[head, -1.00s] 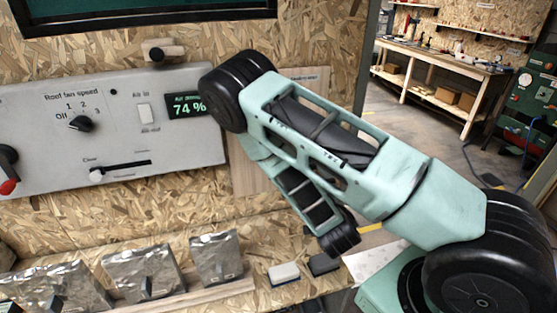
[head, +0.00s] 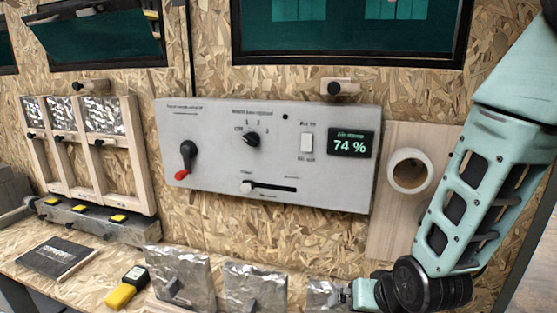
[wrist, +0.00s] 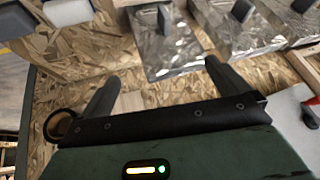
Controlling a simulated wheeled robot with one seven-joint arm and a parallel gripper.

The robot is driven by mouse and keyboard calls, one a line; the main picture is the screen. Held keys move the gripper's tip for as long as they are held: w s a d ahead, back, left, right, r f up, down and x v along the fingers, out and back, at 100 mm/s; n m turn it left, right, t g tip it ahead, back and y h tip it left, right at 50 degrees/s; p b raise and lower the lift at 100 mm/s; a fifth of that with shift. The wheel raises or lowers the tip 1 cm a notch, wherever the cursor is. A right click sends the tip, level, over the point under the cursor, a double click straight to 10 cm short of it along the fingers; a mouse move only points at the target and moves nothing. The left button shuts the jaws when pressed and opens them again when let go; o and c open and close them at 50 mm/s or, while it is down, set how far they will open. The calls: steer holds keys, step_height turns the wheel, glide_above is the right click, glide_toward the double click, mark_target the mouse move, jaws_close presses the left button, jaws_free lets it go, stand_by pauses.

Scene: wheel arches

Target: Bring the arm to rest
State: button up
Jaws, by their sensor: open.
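My arm is mint green with dark joints and comes down the right side of the head view. It bends at a dark joint low in the picture, and its end points left over the wooden shelf. My gripper (wrist: 160,72) shows in the wrist view with its two dark fingers wide apart and nothing between them. A foil-covered block with a grey grip (wrist: 165,42) lies beyond the fingertips. In the head view my gripper is small and low, beside the foil blocks, and its fingers are hard to make out there.
A grey control panel (head: 225,150) with knobs, a slider and a 74 % display (head: 351,143) is on the chipboard wall. A pale ring (head: 410,171) sits beside my arm. Foil blocks (head: 183,277), a yellow device (head: 127,288) and a dark booklet (head: 57,258) lie along the shelf.

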steer(key=s+a+r+n+g+b, duration=0.1)
steer(key=s+n+g, duration=0.1)
steer(key=s, duration=0.4)
steer(key=s+r+n+g+b, duration=0.2)
steer(key=s+n, duration=0.2)
steer(key=s, duration=0.2)
steer(key=s+a+r+n+g+h+b, duration=0.1)
steer(key=s+r+n+g+b, duration=0.1)
steer(key=s, duration=0.5)
steer(key=shift+a+n, duration=0.3)
steer(key=shift+n, duration=0.1)
